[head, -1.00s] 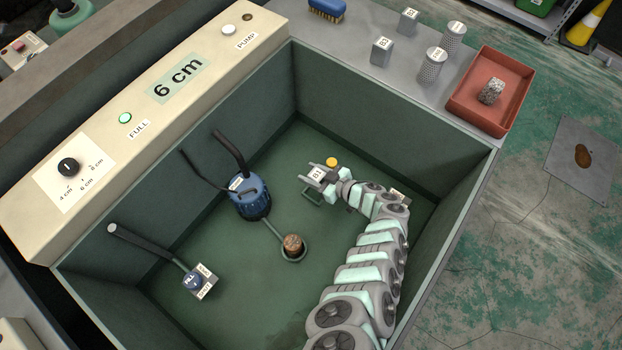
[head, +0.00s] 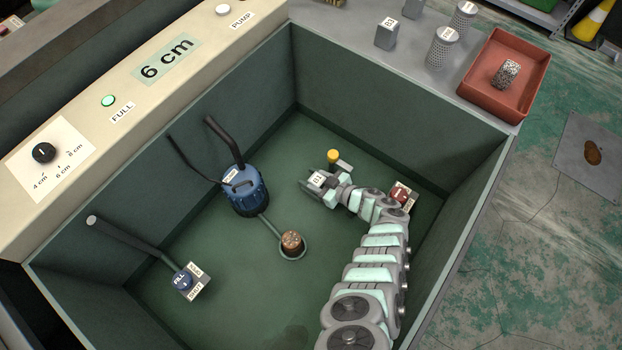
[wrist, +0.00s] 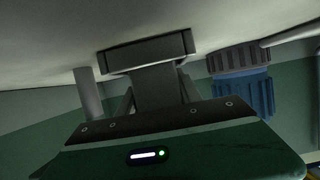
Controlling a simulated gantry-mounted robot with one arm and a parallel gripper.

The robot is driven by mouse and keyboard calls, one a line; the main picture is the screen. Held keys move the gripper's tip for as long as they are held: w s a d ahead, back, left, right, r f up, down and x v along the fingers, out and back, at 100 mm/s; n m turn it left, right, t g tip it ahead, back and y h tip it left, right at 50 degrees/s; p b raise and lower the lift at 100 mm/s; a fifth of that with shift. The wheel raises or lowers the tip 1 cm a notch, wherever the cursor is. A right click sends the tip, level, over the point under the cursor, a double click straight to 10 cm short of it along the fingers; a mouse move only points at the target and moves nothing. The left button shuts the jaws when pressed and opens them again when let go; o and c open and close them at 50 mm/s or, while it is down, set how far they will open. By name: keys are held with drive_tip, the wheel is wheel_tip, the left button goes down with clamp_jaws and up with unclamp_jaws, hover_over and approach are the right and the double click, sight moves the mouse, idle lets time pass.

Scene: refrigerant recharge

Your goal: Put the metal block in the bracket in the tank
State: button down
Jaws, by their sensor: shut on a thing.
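My gripper (head: 318,183) is shut on the metal block marked B1 (head: 316,179), inside the green tank (head: 390,135). The block's labelled top faces up, low over the tank floor at the right of the blue pump (head: 245,190). The bracket is mostly hidden under the gripper and block in the head view. I cannot tell whether the block touches it or sits in it. The wrist view shows the gripper body (wrist: 150,145) with a lit strip and a pale surface across the top; the block is not clearly recognisable there.
A yellow-capped part (head: 333,156) stands just behind the gripper. A brown plug (head: 292,242) sits in a ring on the floor. A fill valve (head: 182,280) is at the left, a red-labelled part (head: 402,195) beside my arm. Other blocks (head: 387,34) and a red tray (head: 520,55) lie outside.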

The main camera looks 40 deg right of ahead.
sight(317, 183)
drive_tip(key=shift+w, duration=0.1)
drive_tip(key=c, duration=0.8)
unclamp_jaws()
drive_tip(key=shift+r, duration=0.1)
drive_tip(key=shift+r, duration=0.1)
drive_tip(key=shift+p+v, duration=1.25)
drive_tip(key=shift+v, duration=1.5)
